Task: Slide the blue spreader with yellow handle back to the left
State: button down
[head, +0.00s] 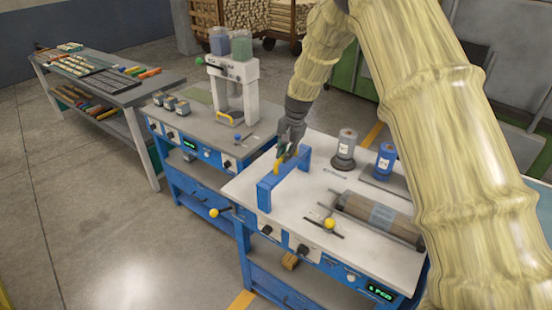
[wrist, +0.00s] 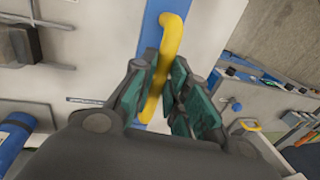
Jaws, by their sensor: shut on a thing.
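The blue spreader (head: 266,187) stands across the left part of the white-topped machine bench. Its yellow handle (wrist: 166,62) rises from the top and shows clearly in the wrist view. My gripper (head: 281,152) comes down on the handle from above. In the wrist view the teal finger pads of my gripper (wrist: 158,95) are closed on either side of the handle. The fingers hide part of the handle and the middle of the spreader. The spreader looks upright on the bench top.
On the white bench top (head: 290,222), a roller (head: 378,216), a dark spool (head: 344,150) and a blue bottle (head: 385,161) stand right of the spreader. A second bench with a press (head: 238,92) stands to the left, beyond a narrow gap.

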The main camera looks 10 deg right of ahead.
aim_at(288, 167)
jog(key=shift+w+a+r, duration=0.1)
jog(key=shift+w+a, duration=0.2)
jog(key=shift+w, duration=0.1)
jog(key=c, duration=1.7)
grip_release()
jog(key=shift+w, duration=0.1)
jog(key=shift+o, duration=1.4)
jog(key=shift+w+a, duration=0.1)
jog(key=shift+a, duration=0.05)
notch_tip(288, 167, up, 12)
jog(key=s+d, duration=0.1)
jog(key=s, duration=0.1)
jog(key=shift+d+f, duration=0.2)
jog(key=shift+d, duration=0.15)
jog(key=shift+w, duration=0.1)
